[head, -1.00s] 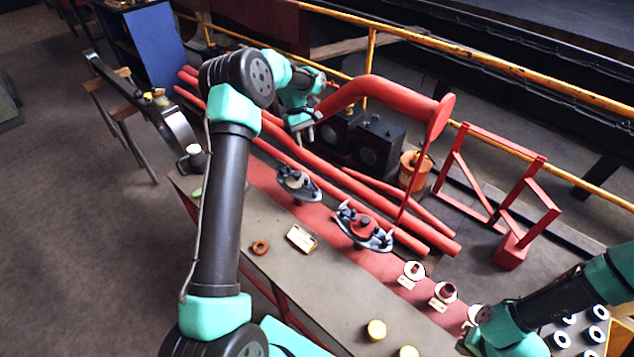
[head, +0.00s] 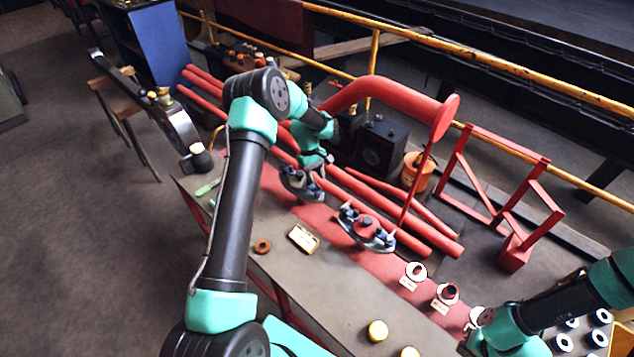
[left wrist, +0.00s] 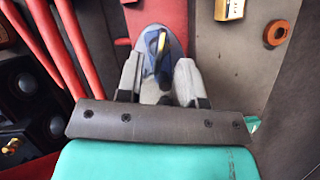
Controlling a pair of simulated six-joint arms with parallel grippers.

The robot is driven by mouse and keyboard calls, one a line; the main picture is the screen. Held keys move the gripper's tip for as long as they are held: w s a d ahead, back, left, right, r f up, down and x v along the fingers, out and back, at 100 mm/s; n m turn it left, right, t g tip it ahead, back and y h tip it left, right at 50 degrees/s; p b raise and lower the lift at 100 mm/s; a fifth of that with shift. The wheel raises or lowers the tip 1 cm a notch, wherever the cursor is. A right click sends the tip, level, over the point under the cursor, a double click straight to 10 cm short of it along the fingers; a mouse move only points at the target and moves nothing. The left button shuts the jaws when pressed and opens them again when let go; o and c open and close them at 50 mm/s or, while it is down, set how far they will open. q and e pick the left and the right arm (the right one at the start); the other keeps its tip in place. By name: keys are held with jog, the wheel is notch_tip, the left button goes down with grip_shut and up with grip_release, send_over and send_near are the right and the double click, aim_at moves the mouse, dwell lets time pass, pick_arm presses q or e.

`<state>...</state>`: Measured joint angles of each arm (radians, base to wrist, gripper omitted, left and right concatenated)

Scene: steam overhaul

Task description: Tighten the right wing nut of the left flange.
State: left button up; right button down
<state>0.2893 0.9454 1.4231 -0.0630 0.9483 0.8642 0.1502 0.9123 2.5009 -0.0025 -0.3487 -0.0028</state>
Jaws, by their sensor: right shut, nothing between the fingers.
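The left flange (head: 303,190) is a grey oval plate on the red strip of the bench, partly hidden under my left gripper (head: 311,172). In the left wrist view my left gripper (left wrist: 159,75) points down at the flange (left wrist: 158,97), its two grey fingers apart. A dark blue wing nut (left wrist: 163,68) shows between the fingers, with a gap visible; I cannot tell which of the flange's nuts it is. A second flange (head: 366,230) with blue wing nuts and a red centre stands to the right.
A tan block (head: 303,239) and an orange ring (head: 262,247) lie on the grey bench part. Several labelled fittings stand to the right, near a red fitting (head: 446,293). Red pipes (head: 350,190) run behind the flanges. A large bent red pipe (head: 390,95) rises behind.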

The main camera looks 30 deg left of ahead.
aim_at(317, 186)
pick_arm(q)
jog(key=shift+x, duration=1.45)
jog(key=shift+c, duration=0.2)
grip_shut()
